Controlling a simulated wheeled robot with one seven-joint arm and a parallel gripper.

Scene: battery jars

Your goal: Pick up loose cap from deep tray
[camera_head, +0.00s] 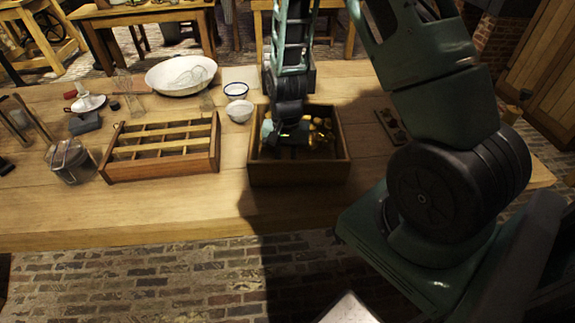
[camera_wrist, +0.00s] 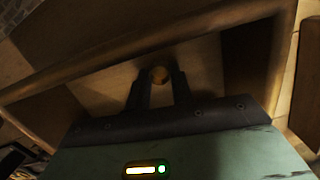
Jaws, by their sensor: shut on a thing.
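The deep tray (camera_head: 298,174) is a dark wooden box on the workbench, with several brass-coloured pieces (camera_head: 320,137) inside. My gripper (camera_head: 288,142) is down inside the left part of the tray, and my arm hides its fingertips in the head view. In the wrist view my gripper (camera_wrist: 160,86) is shut on a small round brass-coloured cap (camera_wrist: 160,74) between its two dark fingertips. The tray's wooden wall (camera_wrist: 130,48) runs close beyond the fingers. I cannot tell whether the cap touches the tray floor.
A divided wooden crate (camera_head: 165,170) stands to the left of the tray. Small white bowls (camera_head: 239,110) and a large white basin (camera_head: 180,75) lie behind. A glass jar (camera_head: 70,160) stands at far left. A small dark rack (camera_head: 391,126) is right of the tray. The bench front (camera_head: 230,215) is clear.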

